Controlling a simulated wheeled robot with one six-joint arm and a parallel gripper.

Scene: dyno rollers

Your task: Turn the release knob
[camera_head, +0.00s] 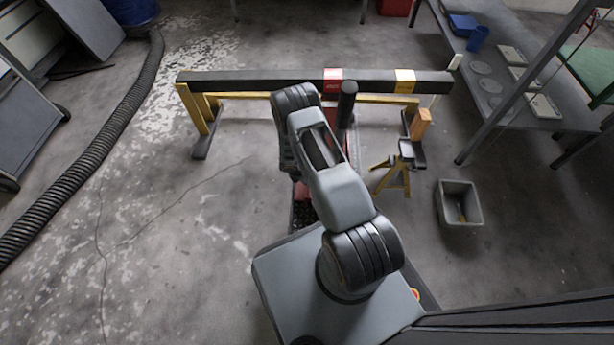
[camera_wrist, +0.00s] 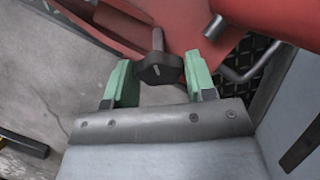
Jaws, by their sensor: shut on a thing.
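The release knob (camera_wrist: 160,69) is a small dark knob with a short stem on a red machine body (camera_wrist: 190,20). It shows in the wrist view between the green fingertips of my gripper (camera_wrist: 157,73). My gripper is shut on the knob, with a fingertip at its left and right sides. In the head view my own arm hides the knob and the gripper; only bits of the red body (camera_head: 302,192) show beside the arm.
A black beam (camera_head: 250,82) on a yellow frame stands ahead. A dark upright handle (camera_head: 346,98) rises beside my arm. At right are a yellow stand (camera_head: 393,178), a grey bin (camera_head: 443,205) and a workbench (camera_head: 560,110). A black hose (camera_head: 95,140) lies left; floor between is clear.

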